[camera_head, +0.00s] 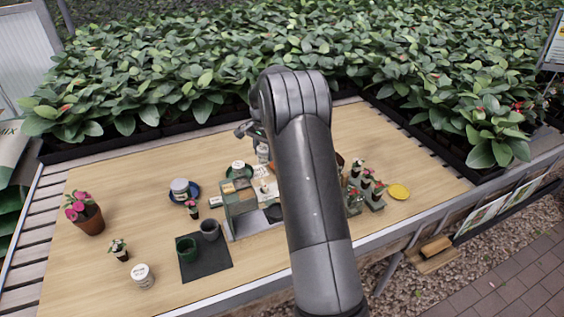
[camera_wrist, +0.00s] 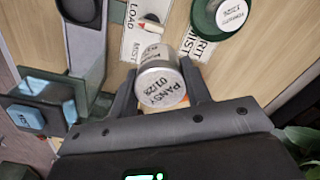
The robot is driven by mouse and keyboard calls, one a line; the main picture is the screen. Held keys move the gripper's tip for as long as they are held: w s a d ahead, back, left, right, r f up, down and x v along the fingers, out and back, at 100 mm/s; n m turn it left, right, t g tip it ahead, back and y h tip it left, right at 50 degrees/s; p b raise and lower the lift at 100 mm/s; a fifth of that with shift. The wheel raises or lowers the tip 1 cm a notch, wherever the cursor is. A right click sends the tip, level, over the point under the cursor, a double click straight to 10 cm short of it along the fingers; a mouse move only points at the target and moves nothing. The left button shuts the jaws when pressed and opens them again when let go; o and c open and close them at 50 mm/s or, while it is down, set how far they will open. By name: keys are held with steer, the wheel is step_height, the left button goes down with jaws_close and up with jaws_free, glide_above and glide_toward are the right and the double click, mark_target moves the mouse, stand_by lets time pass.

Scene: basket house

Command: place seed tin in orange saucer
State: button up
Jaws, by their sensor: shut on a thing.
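My gripper (camera_wrist: 159,78) is shut on a silver-grey tin (camera_wrist: 161,88) with dark printed lettering on its pale end, held between the two fingers in the wrist view. In the head view my gripper (camera_head: 262,150) is beyond the stand in the middle of the table, partly hidden by my arm. No clearly orange saucer shows. A reddish-brown edge (camera_head: 340,160) peeks out right of my arm, mostly hidden, and I cannot tell what it is. Small orange patches show beside the tin in the wrist view, also unclear.
A blue saucer (camera_head: 195,197) and a green saucer (camera_wrist: 205,27) each carry a white-topped tin. A green-grey stand (camera_head: 240,203), cups on a dark mat (camera_head: 214,268) and potted flowers surround the middle.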

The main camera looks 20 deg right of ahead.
steer(key=s+d+r+m, duration=0.1)
steer(key=s+d+m, duration=0.15)
steer(key=d, duration=1.55)
steer(key=shift+m, duration=0.25)
steer(key=shift+w+a+f, duration=1.2)
steer(key=shift+w+f, duration=0.25)
steer(key=shift+f, duration=0.35)
steer(key=shift+w+a+f, duration=1.25)
steer(key=shift+w+f, duration=0.25)
steer(key=shift+f, duration=0.35)
steer(key=shift+w+a+f, duration=1.2)
steer(key=shift+w+f, duration=0.25)
steer(key=shift+f, duration=0.35)
steer(key=shift+f, duration=0.15)
steer(key=shift+f, duration=0.4)
steer(key=o, duration=1)
steer(key=shift+r, duration=0.1)
